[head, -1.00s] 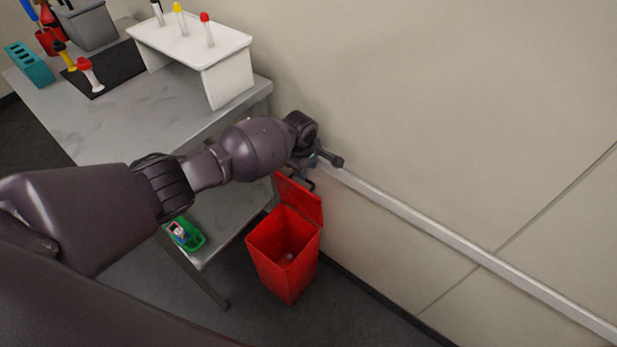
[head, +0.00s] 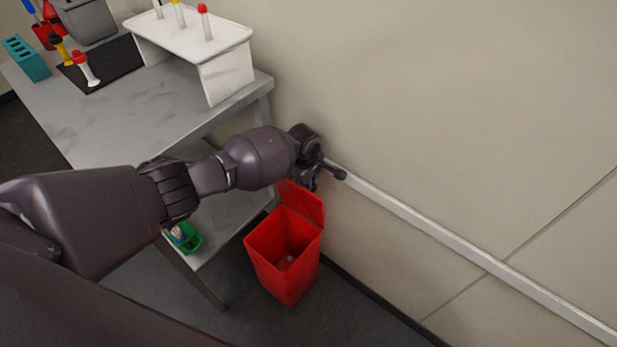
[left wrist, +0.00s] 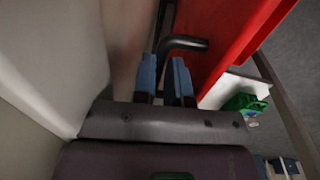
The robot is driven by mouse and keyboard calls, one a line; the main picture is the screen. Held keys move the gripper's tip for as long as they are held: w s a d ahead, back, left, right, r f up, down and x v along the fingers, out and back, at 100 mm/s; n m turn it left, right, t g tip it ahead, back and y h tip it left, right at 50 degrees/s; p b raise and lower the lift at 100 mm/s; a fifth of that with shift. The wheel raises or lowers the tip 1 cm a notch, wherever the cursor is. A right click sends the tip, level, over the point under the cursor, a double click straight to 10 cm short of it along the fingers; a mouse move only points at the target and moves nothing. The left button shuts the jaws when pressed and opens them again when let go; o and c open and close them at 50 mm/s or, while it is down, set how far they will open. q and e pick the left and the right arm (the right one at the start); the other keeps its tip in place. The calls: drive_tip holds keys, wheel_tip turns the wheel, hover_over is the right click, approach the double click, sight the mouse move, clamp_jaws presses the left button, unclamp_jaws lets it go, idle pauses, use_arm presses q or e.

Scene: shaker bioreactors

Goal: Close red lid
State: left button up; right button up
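The red bin (head: 275,275) stands on the floor by the wall, and its inside shows, with a small pale item at the bottom. Its red lid (head: 303,204) stands raised at the back, on the wall side. My left gripper (head: 312,182) is just behind and above the lid, between it and the wall. In the left wrist view, the two blue fingertips (left wrist: 166,78) are apart with a gap between them, beside the red surface (left wrist: 222,35). I cannot tell whether they touch it. A dark bent rod (left wrist: 185,44) shows just beyond the fingertips. My right gripper is not in view.
A grey table (head: 105,130) with a white rack (head: 228,80) stands left of the bin. A green tray (head: 190,240) is on its lower shelf. The wall with a pale rail (head: 430,222) is close behind the bin. Floor in front is clear.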

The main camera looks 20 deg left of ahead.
use_arm(q)
clamp_jaws()
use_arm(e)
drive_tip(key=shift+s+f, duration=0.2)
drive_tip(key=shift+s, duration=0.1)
